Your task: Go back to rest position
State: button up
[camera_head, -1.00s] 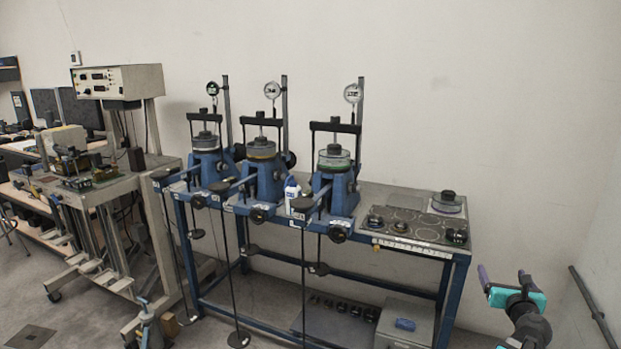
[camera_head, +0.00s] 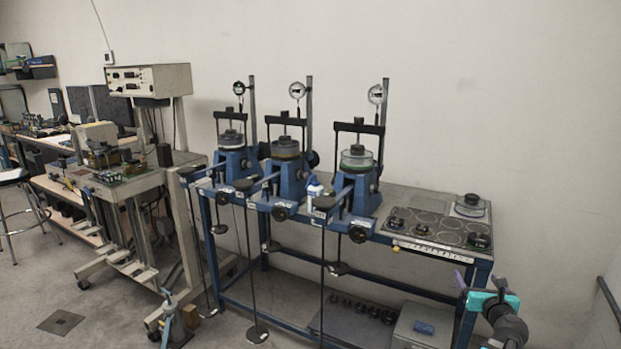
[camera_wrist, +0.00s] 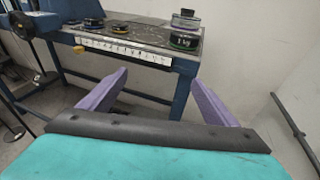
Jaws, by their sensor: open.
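My gripper (camera_head: 479,283) is at the lower right of the head view, in front of the right end of a blue-framed bench. In the wrist view its two purple fingers (camera_wrist: 158,100) are spread wide with nothing between them. The fingers point toward the bench's right front corner and leg, apart from them as far as I can tell. My arm below the gripper is mostly cut off by the lower edge of the head view.
The bench (camera_head: 478,259) carries three blue lever presses (camera_head: 357,180) with hanging rods. A panel (camera_head: 435,229) with round dishes lies at its right end. A grey instrument stand (camera_head: 150,80) is at left. A dark rail (camera_wrist: 295,130) runs along the right wall. Floor shows at lower left.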

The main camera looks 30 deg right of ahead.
jog(key=w+a+f+y, duration=0.2)
jog(key=w+a+f, duration=0.3)
jog(key=w+a, duration=0.25)
jog(key=w+a+f+n+t+y, duration=0.1)
jog(key=w+a+f+y, duration=0.1)
jog(key=w+a+f, duration=0.5)
jog(key=w+a+f+y, duration=0.2)
jog(key=w+a, duration=0.4)
jog(key=a, duration=0.4)
jog(key=w+a+f+m+g+p, duration=0.15)
jog(key=a+f+m, duration=0.45)
jog(key=a+f, duration=0.95)
jog(key=s+a+f+m+g, duration=0.8)
jog(key=s+a+f+m, duration=0.2)
jog(key=s+a+f, duration=0.6)
jog(key=s+a+m+g+y, duration=0.1)
jog(key=s+a+m+g, duration=0.1)
jog(key=s, duration=0.5)
jog(key=s+a+f+m+g+y, duration=0.1)
jog(key=s+a+m+g, duration=0.2)
jog(key=s+m, duration=0.3)
jog(key=s+a+f+m+g+y, duration=0.1)
jog(key=s+m+g, duration=0.3)
jog(key=s, duration=0.4)
jog(key=shift+s+a+f+m+y, duration=0.15)
jog(key=shift+s+a+m+y, duration=0.15)
jog(key=shift+a+m, duration=0.35)
